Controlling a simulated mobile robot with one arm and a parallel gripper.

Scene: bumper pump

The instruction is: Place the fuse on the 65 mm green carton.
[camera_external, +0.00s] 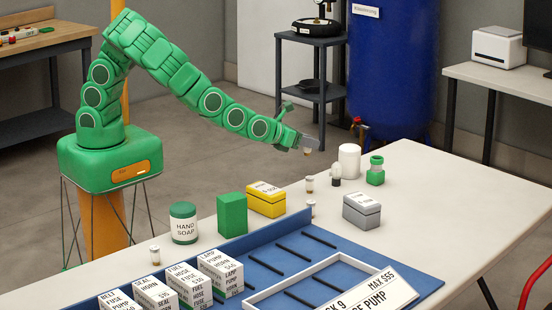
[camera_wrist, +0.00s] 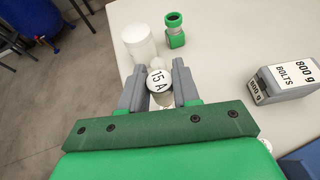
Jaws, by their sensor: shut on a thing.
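My gripper (camera_external: 309,142) is shut on a fuse (camera_external: 307,152) and holds it above the table near its left edge. In the wrist view the fuse (camera_wrist: 159,79) shows its round white end marked 15 A, between the two grey fingers of my gripper (camera_wrist: 157,84). The green carton (camera_external: 232,214) is a plain upright block on the table, left of the yellow box and lower left of my gripper. Its top looks bare. The carton is not visible in the wrist view.
A yellow box (camera_external: 266,201), hand soap (camera_external: 183,223) and small capped cylinders (camera_external: 309,184) stand near the carton. A grey bolts box (camera_external: 361,211), white cylinder (camera_external: 349,161) and green fitting (camera_external: 376,171) stand to the right. A blue rack (camera_external: 245,247) with labelled boxes lies in front.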

